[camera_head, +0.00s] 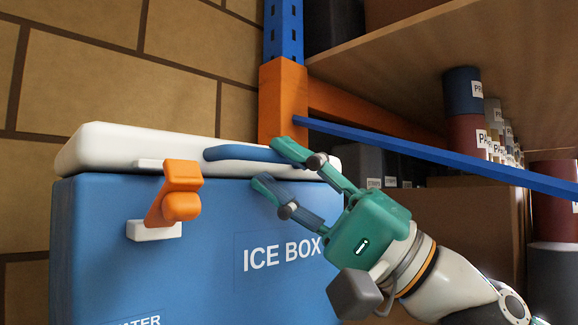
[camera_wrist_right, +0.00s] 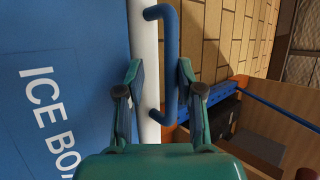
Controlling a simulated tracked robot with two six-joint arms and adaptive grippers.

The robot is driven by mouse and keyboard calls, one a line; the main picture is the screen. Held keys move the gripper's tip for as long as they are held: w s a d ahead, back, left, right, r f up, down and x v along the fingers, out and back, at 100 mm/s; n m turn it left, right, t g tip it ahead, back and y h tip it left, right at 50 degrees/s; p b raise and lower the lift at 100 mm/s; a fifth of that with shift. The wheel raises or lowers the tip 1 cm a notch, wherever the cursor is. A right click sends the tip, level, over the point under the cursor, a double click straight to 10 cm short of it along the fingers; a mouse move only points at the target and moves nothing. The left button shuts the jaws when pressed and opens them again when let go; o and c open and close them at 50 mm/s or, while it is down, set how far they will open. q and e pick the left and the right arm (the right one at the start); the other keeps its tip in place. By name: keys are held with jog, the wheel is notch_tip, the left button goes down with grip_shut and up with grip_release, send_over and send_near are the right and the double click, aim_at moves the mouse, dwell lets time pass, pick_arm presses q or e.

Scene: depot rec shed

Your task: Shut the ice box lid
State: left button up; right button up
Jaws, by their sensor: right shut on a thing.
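The ice box (camera_head: 95,250) is a blue chest with "ICE BOX" on its front, at the left of the head view. Its white lid (camera_head: 105,150) lies low and about level over it, with a dark line along the seam; I cannot tell if it is fully seated. The lid's blue handle (camera_head: 235,153) also shows in the right wrist view (camera_wrist_right: 172,50). My left gripper is out of view.
An orange latch (camera_head: 172,200) sits across the seam on the front. Blue and orange racking (camera_head: 283,105) stands behind the box, its blue bar (camera_head: 440,157) running right above my right arm. Shelves with several cans (camera_head: 463,90) fill the right. A brick wall (camera_head: 75,85) is behind.

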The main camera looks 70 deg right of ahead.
jog(key=shift+w+a+f, duration=0.1)
jog(key=shift+a+f, duration=0.05)
jog(key=shift+f, duration=0.05)
dwell(0.3)
jog(key=v, duration=1.2)
jog(key=shift+r, duration=0.15)
jog(key=x, duration=0.9)
jog(key=shift+w+r, duration=0.2)
jog(key=shift+r, duration=0.05)
jog(key=shift+f, duration=0.1)
